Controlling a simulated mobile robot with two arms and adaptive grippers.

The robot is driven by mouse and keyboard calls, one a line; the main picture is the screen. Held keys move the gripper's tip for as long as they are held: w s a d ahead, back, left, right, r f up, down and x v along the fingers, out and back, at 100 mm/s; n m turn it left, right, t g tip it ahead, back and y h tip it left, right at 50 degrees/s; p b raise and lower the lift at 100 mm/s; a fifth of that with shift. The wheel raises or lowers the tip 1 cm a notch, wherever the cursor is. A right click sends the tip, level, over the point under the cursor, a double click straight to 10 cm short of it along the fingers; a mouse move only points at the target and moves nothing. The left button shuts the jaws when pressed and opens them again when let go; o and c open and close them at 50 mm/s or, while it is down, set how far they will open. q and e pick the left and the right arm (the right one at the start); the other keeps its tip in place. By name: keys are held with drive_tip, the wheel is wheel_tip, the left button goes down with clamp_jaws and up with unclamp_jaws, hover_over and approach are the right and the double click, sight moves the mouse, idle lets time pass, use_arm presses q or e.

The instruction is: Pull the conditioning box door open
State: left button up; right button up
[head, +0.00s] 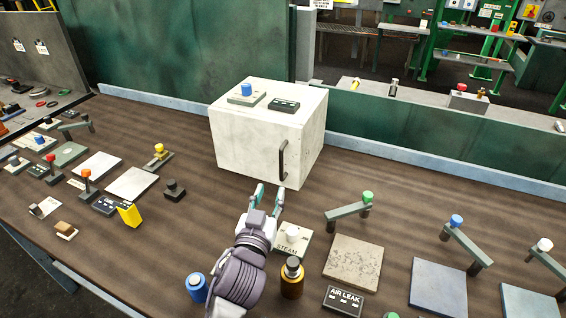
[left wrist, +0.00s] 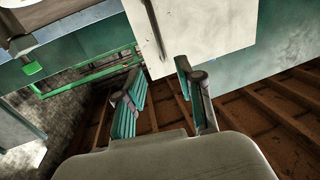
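The conditioning box (head: 250,145) is a white, scuffed cube on the brown workbench. Its door (head: 306,150) is the face with the dark vertical bar handle (head: 283,161), and it looks closed. My left gripper (head: 269,192) is open and empty, in front of the box and a little below the handle. In the left wrist view the two teal-padded fingers (left wrist: 163,97) stand apart. The white box panel (left wrist: 200,28) and dark handle (left wrist: 156,28) show beyond them, not between the pads. My right gripper is not in view.
On the box lie a blue-knobbed plate (head: 246,95) and a dark block (head: 284,105). A STEAM plate (head: 293,240), amber cylinder (head: 292,278) and blue cylinder (head: 197,288) stand close to my left arm. Levers and plates fill the right. Bare bench (head: 400,180) lies right of the box.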

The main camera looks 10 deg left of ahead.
sight(281, 161)
use_arm(q)
drive_tip(key=w+p, duration=0.2)
drive_tip(key=w, duration=1.1)
drive_tip(key=shift+w+r, duration=0.1)
drive_tip(key=shift+w, duration=0.1)
clamp_jaws()
